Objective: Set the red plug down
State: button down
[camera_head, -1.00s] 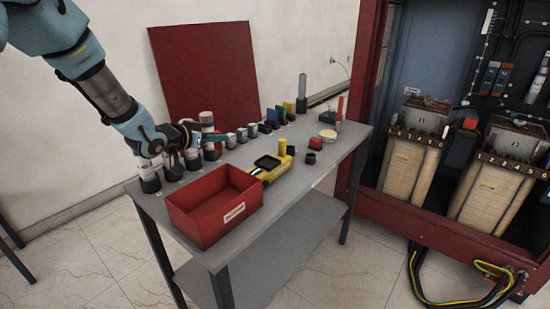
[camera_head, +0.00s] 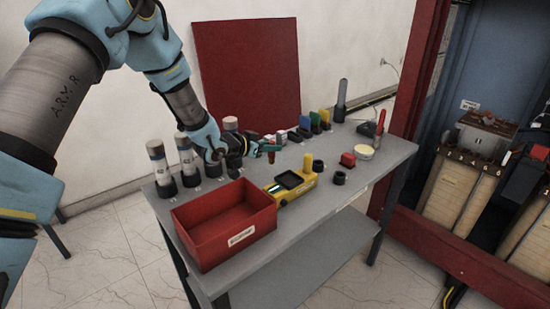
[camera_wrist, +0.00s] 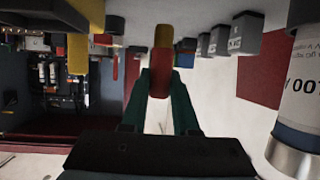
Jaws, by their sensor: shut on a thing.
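The red plug (camera_wrist: 159,83) is between the green fingertips of my gripper (camera_wrist: 160,88) in the wrist view. My gripper is shut on it. In the head view, my gripper (camera_head: 267,148) is over the back middle of the table, and only a small red bit of the plug (camera_head: 271,158) shows below the green fingers. I cannot tell whether the plug touches the tabletop. A yellow piece lies beyond the plug in the wrist view; whether it belongs to the plug is unclear.
The grey table (camera_head: 330,195) holds a red bin (camera_head: 205,238) at front left and a yellow meter (camera_head: 290,184). A red block (camera_head: 347,159) and black rings (camera_head: 340,177) stand to the right. Several coloured blocks and grey cylinders line the back. Bare tabletop shows around the meter.

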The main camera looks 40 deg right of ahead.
aim_at(269, 159)
jog(key=shift+f+p, duration=0.5)
jog(key=shift+f, duration=1.7)
jog(key=shift+f, duration=0.2)
jog(key=c, duration=0.7)
grip_release()
jog(key=shift+r, duration=0.1)
jog(key=shift+r, duration=0.2)
jog(key=shift+a, duration=0.35)
jog(key=b+v, duration=0.2)
jog(key=v, duration=0.5)
